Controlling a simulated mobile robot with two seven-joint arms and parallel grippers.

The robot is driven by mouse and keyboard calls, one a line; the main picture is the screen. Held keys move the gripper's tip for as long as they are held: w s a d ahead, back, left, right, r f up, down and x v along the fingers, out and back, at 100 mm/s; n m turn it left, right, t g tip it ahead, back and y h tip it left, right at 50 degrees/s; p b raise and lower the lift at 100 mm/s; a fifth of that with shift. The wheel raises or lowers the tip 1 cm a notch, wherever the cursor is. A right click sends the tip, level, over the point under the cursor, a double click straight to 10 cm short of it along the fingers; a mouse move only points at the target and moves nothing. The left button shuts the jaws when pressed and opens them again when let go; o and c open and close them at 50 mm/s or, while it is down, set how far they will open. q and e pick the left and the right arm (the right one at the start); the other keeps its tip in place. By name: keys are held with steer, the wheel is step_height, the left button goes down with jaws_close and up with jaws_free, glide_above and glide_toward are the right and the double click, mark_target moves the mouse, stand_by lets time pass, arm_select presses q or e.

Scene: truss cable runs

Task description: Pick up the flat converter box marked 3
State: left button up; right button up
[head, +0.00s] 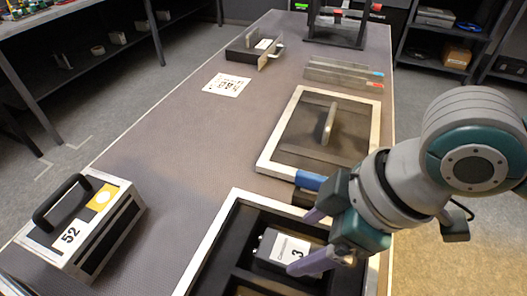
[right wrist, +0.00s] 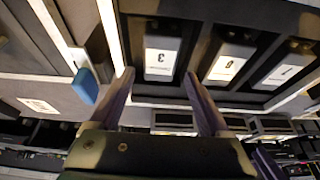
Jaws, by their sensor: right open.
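The flat converter box marked 3 (head: 268,243) is a dark grey box with a white label. It lies in a compartment of the open black-lined case (head: 207,250) at the bottom of the head view. In the right wrist view, box 3 (right wrist: 160,33) lies ahead of the fingertips. My right gripper (head: 310,238) is open and empty, its purple fingers over the right part of box 3 and hiding some of it. In the right wrist view, the open fingers (right wrist: 158,76) frame the label, with no clear contact. My left gripper is not in view.
In the right wrist view, two more labelled boxes (right wrist: 230,50) lie in compartments beside box 3. The case's lid (head: 290,143) lies open behind it. A handled box marked 52 (head: 90,225) stands at the left. The table between is clear.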

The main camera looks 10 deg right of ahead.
mark_target(292, 251)
steer(key=b+x, duration=0.1)
steer(key=x, duration=0.5)
steer(key=shift+f+b, duration=0.2)
steer(key=shift+b, duration=0.2)
steer(key=shift+f, duration=0.2)
stand_by(0.3)
jaws_close()
stand_by(0.5)
